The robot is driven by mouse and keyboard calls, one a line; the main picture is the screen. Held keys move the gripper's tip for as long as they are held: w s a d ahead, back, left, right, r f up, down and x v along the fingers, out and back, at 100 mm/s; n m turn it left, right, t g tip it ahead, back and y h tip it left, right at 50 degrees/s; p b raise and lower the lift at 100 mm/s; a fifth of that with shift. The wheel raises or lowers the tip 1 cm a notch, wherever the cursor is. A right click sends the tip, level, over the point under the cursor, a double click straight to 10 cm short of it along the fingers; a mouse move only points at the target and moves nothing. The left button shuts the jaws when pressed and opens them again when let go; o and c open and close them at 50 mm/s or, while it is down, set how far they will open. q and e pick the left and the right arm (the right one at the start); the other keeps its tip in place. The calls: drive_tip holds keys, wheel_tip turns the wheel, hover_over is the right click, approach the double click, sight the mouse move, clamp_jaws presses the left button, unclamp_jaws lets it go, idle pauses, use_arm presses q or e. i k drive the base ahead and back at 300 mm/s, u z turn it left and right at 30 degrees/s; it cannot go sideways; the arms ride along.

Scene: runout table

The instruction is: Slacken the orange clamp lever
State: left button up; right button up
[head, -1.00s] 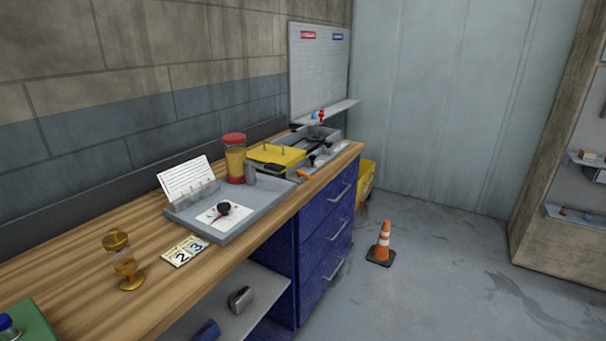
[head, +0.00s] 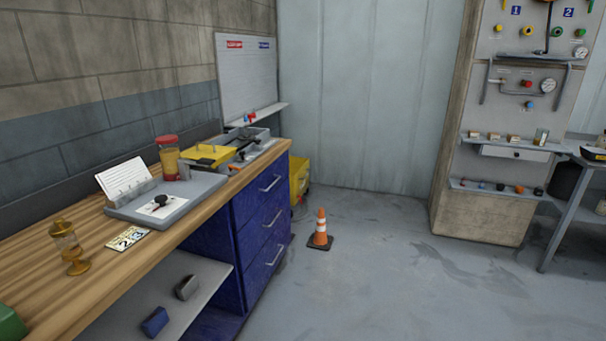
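A small orange piece (head: 234,166) shows at the front edge of the wooden bench, beside the yellow-lidded box (head: 208,155). It is too small to tell whether it is the orange clamp lever or how it is set. No other orange lever can be made out clearly. Neither of my grippers is in view.
The wooden bench (head: 38,279) runs along the left wall, with a grey tray (head: 188,196) and blue drawers (head: 254,236). An orange cone (head: 320,230) stands on open floor. At right are a fittings panel (head: 505,95) and a grey table (head: 585,163).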

sight(230, 167)
drive_tip(key=z, duration=0.5)
drive_tip(key=i, duration=0.4)
drive_tip(key=z, duration=0.7)
drive_tip(key=i, duration=1.9)
drive_tip(key=u, duration=1.25)
drive_tip(key=i, duration=0.5)
drive_tip(key=u, duration=0.35)
